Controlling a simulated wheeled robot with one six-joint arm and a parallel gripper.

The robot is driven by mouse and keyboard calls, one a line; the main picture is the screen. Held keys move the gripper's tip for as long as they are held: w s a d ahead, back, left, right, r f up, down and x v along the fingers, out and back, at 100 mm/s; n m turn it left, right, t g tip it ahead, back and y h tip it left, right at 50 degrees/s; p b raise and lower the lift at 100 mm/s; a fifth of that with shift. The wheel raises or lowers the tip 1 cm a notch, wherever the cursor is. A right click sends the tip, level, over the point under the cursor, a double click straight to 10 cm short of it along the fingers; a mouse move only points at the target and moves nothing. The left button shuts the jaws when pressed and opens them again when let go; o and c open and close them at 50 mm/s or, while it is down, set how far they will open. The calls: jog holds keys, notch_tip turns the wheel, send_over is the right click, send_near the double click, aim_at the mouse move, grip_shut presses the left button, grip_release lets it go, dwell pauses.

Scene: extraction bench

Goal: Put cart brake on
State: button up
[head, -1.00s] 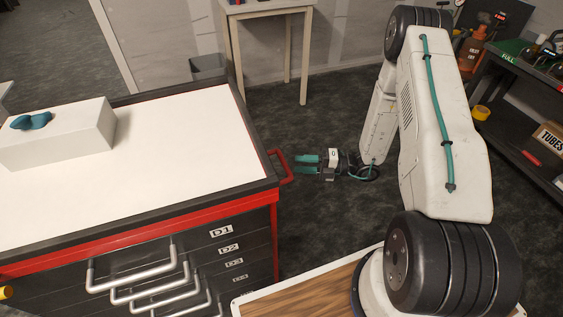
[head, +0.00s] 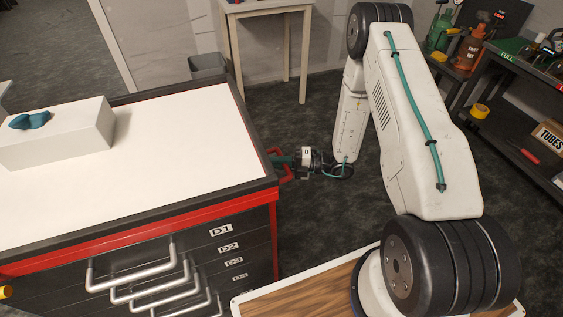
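The cart (head: 262,183) is a dark drawer cabinet with red trim and a white top, filling the left of the head view. A red handle (head: 288,175) sticks out from its right side, near the top edge. No part is clearly recognisable as a brake; the cart's wheels are out of view.
A white box (head: 60,140) with a teal object (head: 30,120) on it stands on the cart top. Silver drawer handles (head: 130,275) project at the front. A wood-topped surface (head: 300,297) is at the bottom. A dark shelf (head: 515,140) stands right; a small table (head: 266,8) stands behind.

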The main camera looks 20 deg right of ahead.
jog(key=shift+d, duration=0.4)
grip_shut()
jog(key=shift+a+f, duration=0.3)
jog(key=shift+f, duration=0.7)
jog(key=shift+a+f, duration=0.3)
jog(key=shift+f, duration=0.65)
jog(key=o, duration=0.8)
grip_release()
jog(key=shift+d, duration=0.15)
